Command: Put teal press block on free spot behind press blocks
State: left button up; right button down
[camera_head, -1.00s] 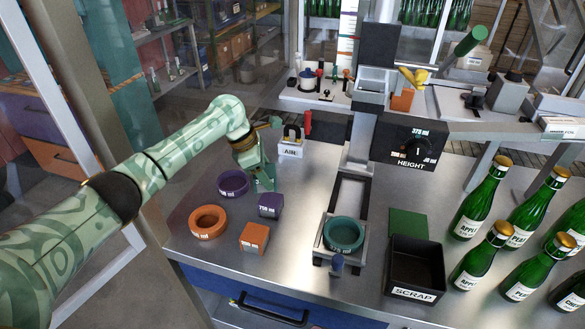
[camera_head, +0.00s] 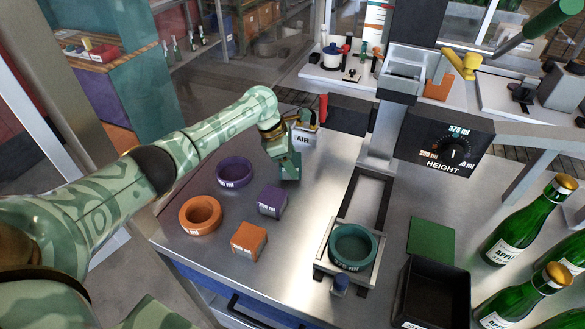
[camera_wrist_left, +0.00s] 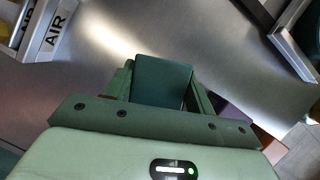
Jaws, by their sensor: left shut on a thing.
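The teal press block (camera_wrist_left: 162,80) sits between the fingers of my left gripper (camera_wrist_left: 160,92) in the left wrist view. In the head view my left gripper (camera_head: 289,172) points down just behind the purple press block (camera_head: 272,201), shut on the teal block, which the fingers largely hide. The height of the block above the table is hard to tell. The orange press block (camera_head: 248,241) sits in front of the purple one. Bare table (camera_head: 320,180) shows to the right of the gripper. My right gripper is not in view.
A purple ring (camera_head: 233,172) and an orange ring (camera_head: 199,215) lie left of the blocks. A teal ring (camera_head: 352,247) sits in the press fixture (camera_head: 330,268). The AIR unit (camera_head: 303,138) stands behind my gripper. A black bin (camera_head: 433,290) and green bottles (camera_head: 520,235) are at right.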

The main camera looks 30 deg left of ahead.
pick_arm(q)
jog(key=shift+f, duration=0.8)
jog(key=shift+r, duration=0.1)
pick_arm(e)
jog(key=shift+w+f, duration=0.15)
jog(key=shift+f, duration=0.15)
pick_arm(q)
jog(key=o, duration=1.1)
jog(key=shift+p+v, duration=6.05)
jog(key=shift+p, duration=2.2)
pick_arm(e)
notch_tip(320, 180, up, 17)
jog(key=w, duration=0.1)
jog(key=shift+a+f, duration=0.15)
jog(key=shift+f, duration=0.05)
